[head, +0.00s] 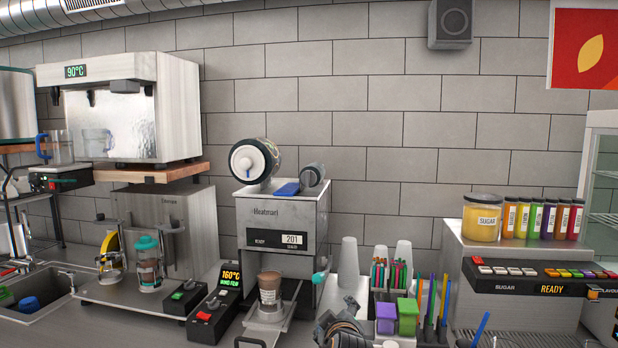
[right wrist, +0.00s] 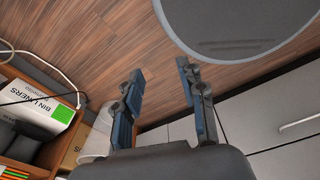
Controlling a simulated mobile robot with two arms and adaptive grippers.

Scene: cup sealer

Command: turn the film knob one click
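The cup sealer (head: 282,222) stands on the counter, its display reading "201". A film roll with a round white end knob (head: 248,162) sits on its top left. A small teal knob (head: 318,278) sticks out at its lower right side; I cannot tell for certain which is the film knob. A dark grey gripper (head: 338,322), apparently my left, is at the bottom edge, just below and right of the teal knob, with no contact visible. Its finger opening is unclear. My right gripper (right wrist: 163,95) is open and empty above the wooden floor in the right wrist view.
A brown cup (head: 269,292) sits in the sealer's tray. A control box (head: 214,303) reading "160°C WIND FILM" stands to the left. White cup stacks (head: 348,262), straws, and purple and green boxes (head: 407,316) crowd the right. A bin liners box (right wrist: 40,108) is near my right gripper.

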